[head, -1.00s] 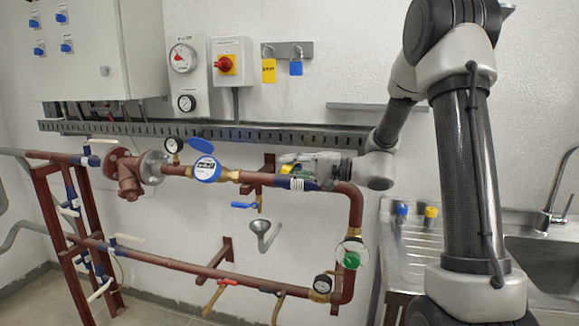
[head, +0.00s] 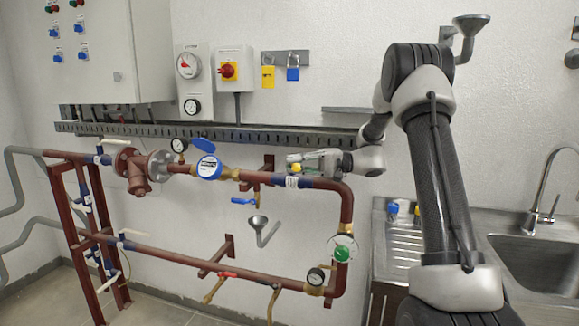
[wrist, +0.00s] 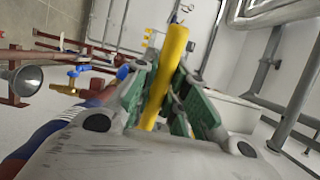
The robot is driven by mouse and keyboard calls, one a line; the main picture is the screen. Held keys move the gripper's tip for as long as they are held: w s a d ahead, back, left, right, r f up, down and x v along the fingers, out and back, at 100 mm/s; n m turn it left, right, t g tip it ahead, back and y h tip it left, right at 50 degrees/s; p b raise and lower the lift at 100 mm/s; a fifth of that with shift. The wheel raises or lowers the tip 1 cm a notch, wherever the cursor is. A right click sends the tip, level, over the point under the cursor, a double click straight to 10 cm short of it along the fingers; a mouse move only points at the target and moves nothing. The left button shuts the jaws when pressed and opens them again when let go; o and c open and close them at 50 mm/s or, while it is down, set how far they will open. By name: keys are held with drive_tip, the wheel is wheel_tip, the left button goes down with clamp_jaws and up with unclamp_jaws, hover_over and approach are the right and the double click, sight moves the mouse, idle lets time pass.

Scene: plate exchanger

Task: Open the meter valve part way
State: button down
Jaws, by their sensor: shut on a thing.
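A bit of this yellow also shows between the fingers in the head view (head: 296,169). The valve body under the gripper is mostly hidden, so I cannot tell how far it is turned.
A blue-handled tap (head: 244,201) hangs below the pipe, above a grey funnel (head: 258,226). The wall rail (head: 230,133) runs behind. A sink (head: 540,262) stands at right.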

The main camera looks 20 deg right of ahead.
drive_tip(key=shift+d+n+g, duration=0.3)
drive_tip(key=shift+g, duration=0.1)
drive_tip(key=c, duration=1.4)
unclamp_jaws()
drive_tip(key=shift+s+d, duration=0.1)
